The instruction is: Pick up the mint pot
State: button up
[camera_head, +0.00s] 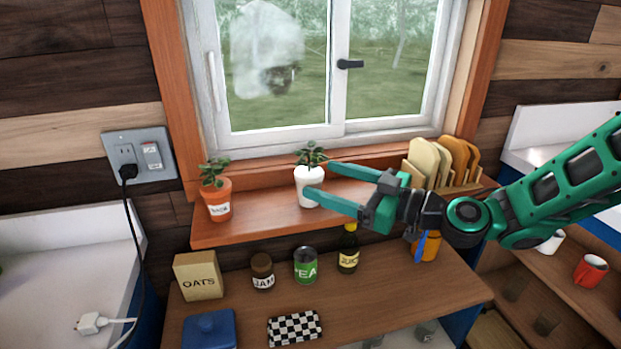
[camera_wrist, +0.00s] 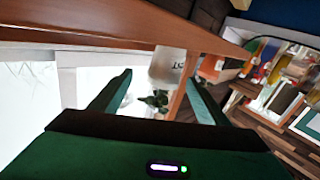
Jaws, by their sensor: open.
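A white pot (camera_head: 306,178) with a small green plant stands upright on the wooden window shelf (camera_head: 262,222). Its label is mostly hidden in the head view. A terracotta pot (camera_head: 219,205) with a plant stands to its left, its label too small to read surely. I cannot tell for certain which is the mint pot. My gripper (camera_head: 321,180) is open and empty at the white pot's right, its lower finger overlapping the pot in the picture.
Cutting boards (camera_head: 430,160) stand in a rack at the shelf's right end. The window (camera_head: 300,75) is behind. Shelf space between the pots is clear.

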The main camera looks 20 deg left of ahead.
aim_at(309, 177)
jog(key=x, duration=0.4)
jog(key=shift+s+a+f, duration=0.1)
jog(key=shift+a+f, duration=0.05)
jog(key=shift+a, duration=0.3)
jog(key=shift+c, duration=0.2)
jog(key=c, duration=1.3)
jog(key=shift+o, duration=0.2)
